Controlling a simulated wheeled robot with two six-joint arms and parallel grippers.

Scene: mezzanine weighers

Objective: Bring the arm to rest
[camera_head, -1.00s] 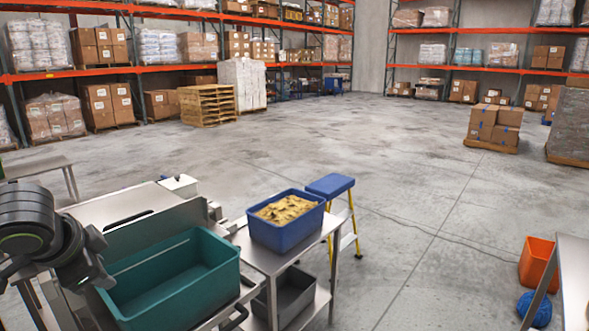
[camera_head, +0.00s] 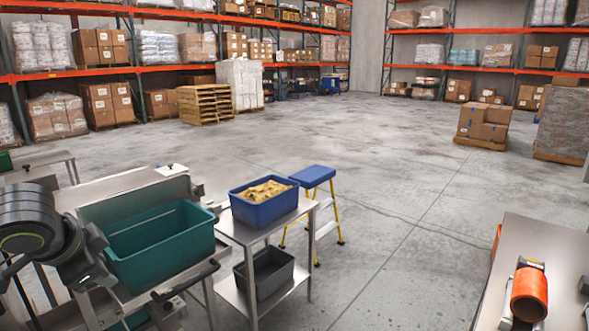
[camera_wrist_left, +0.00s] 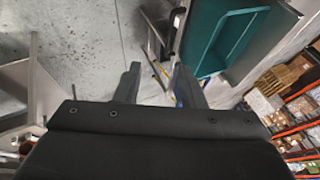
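My left arm (camera_head: 50,238) is folded at the left edge of the head view, beside the teal bin (camera_head: 165,262). In the left wrist view my left gripper (camera_wrist_left: 157,84) has its two dark fingers apart with a clear gap between them. No object shows between the fingers. The teal bin also shows in the wrist view (camera_wrist_left: 238,38), beyond the fingers and to the right. My right arm and right gripper are not in view.
A blue tub (camera_head: 262,211) of yellowish pieces stands on a steel cart, with a grey bin (camera_head: 264,275) below. A blue step stool (camera_head: 312,177) stands behind. A steel table (camera_head: 548,250) at right bears an orange cylinder (camera_head: 529,294). The floor between is clear.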

